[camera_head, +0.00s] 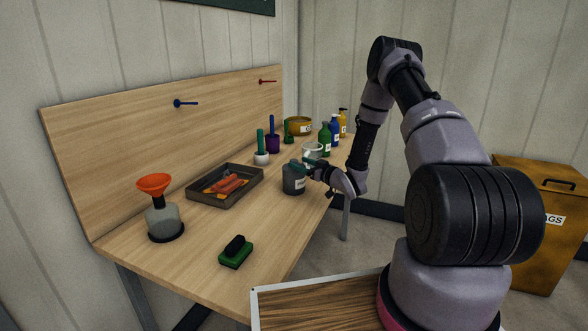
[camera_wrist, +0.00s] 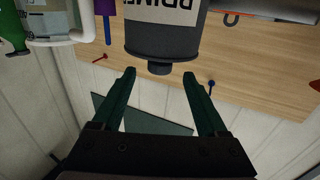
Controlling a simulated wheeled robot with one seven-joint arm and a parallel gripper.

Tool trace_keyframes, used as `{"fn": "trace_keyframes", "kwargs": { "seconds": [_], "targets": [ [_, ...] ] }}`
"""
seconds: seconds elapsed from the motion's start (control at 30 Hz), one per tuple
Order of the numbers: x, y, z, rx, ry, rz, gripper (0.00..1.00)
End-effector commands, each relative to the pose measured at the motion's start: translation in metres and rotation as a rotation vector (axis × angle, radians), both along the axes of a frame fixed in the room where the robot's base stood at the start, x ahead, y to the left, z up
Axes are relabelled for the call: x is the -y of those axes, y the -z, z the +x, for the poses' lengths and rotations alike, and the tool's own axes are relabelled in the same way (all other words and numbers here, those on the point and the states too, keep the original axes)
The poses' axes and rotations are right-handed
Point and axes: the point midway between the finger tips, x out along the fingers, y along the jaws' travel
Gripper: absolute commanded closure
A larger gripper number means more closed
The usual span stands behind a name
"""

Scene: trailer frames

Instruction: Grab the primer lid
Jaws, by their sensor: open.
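The primer can (camera_head: 293,184) stands upright on the workbench, a grey cylinder with a white label. In the wrist view, which shows the scene upside down, the can (camera_wrist: 165,22) reads "PRIME" in part. Its dark lid (camera_wrist: 160,50) is on the can, with a small round knob in the middle. My gripper (camera_wrist: 159,74) is open and empty. Its two green fingers lie either side of the knob in the picture; I cannot tell whether they touch it. In the head view my gripper (camera_head: 308,165) is at the can's top and partly hides the lid.
A dark tray (camera_head: 194,199) with orange-red items lies left of the can. A funnel bottle (camera_head: 164,220) and a green-black sponge (camera_head: 236,252) are nearer. A clear cup (camera_head: 313,150) and several bottles (camera_head: 325,141) stand behind. The front bench top is mostly free.

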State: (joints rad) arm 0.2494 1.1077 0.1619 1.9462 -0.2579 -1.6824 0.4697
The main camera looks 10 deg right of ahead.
Motion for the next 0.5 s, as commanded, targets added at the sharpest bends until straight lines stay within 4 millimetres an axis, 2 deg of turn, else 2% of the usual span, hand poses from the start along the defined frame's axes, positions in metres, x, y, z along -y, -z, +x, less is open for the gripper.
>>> {"fn": "trace_keyframes", "kwargs": {
  "seconds": [0.03, 0.23, 0.5],
  "targets": [
    [-0.007, 0.000, 0.007, 0.003, -0.006, -0.001, 0.24],
    [-0.020, 0.001, 0.030, 0.001, -0.004, 0.000, 0.24],
    [-0.022, 0.001, 0.035, 0.000, -0.001, 0.000, 0.24]
  ]
}}
